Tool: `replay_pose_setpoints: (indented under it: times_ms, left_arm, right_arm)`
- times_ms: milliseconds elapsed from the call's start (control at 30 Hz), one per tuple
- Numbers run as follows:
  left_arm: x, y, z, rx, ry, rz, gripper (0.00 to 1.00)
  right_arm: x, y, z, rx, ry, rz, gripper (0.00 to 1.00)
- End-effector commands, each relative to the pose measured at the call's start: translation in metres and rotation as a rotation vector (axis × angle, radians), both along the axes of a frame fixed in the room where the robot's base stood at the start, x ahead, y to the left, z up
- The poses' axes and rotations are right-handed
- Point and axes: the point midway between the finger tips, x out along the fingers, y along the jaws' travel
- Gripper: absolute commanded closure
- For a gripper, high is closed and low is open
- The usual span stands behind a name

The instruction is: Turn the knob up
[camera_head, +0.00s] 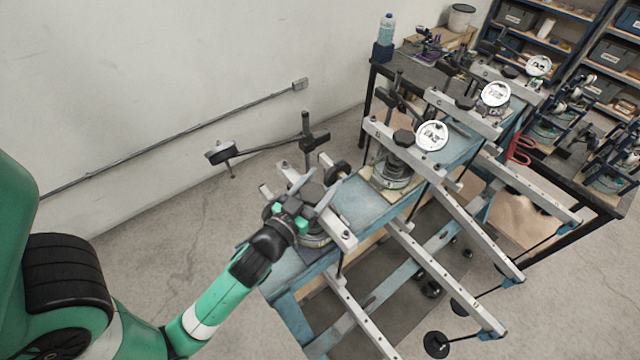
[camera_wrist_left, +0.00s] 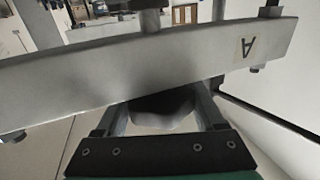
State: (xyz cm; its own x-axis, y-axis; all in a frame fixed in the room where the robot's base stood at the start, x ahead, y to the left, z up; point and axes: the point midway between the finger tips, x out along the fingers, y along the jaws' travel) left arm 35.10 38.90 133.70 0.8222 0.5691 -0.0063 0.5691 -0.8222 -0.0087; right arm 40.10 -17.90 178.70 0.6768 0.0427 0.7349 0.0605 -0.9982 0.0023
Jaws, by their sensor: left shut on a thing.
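My left gripper (camera_head: 291,212) reaches the nearest lever frame from the front left. In the left wrist view, its two fingers (camera_wrist_left: 163,115) stand on both sides of a dark rounded knob (camera_wrist_left: 162,104), just below a pale metal bar marked A (camera_wrist_left: 150,65). The gripper is shut on this knob. In the head view, the dark knob (camera_head: 312,194) shows only in part behind the gripper, at the top of the nearest frame. How far the knob is turned cannot be told. My right gripper is in neither view.
Similar lever frames with a black knob (camera_head: 403,138) and white dials (camera_head: 431,135) stand behind on the blue bench (camera_head: 352,204). A long arm with a black weight (camera_head: 221,152) sticks out left of the nearest frame. Bare floor lies at the left.

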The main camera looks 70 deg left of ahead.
Motion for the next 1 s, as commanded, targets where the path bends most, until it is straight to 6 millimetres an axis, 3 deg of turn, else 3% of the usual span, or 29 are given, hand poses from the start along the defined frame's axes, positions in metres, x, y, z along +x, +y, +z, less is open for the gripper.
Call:
replay_pose_setpoints:
  times_ms: [33, 167, 400, 700, 733, 900, 1000]
  left_arm:
    - [0.003, -0.002, -0.008, 0.005, -0.002, 0.012, 0.85]
    - [0.000, 0.000, -0.009, 0.002, -0.007, 0.102, 0.85]
    - [-0.005, 0.005, -0.002, -0.004, -0.007, 0.241, 0.84]
    - [-0.007, 0.006, -0.001, -0.005, -0.010, 0.253, 0.85]
    - [-0.007, 0.006, -0.001, -0.005, -0.010, 0.253, 0.27]
    - [-0.007, 0.006, -0.001, -0.003, -0.010, 0.253, 0.00]
    - [-0.007, 0.006, 0.000, -0.003, -0.010, 0.253, 0.00]
  right_arm:
    - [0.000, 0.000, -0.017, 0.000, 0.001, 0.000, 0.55]
    - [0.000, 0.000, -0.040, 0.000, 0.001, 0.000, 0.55]
    - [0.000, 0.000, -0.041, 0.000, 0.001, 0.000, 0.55]
    - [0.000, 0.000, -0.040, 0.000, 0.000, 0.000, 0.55]
    - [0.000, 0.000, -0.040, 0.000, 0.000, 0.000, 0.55]
    - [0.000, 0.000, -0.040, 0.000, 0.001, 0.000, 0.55]
    - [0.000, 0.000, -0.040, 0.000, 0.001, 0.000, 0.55]
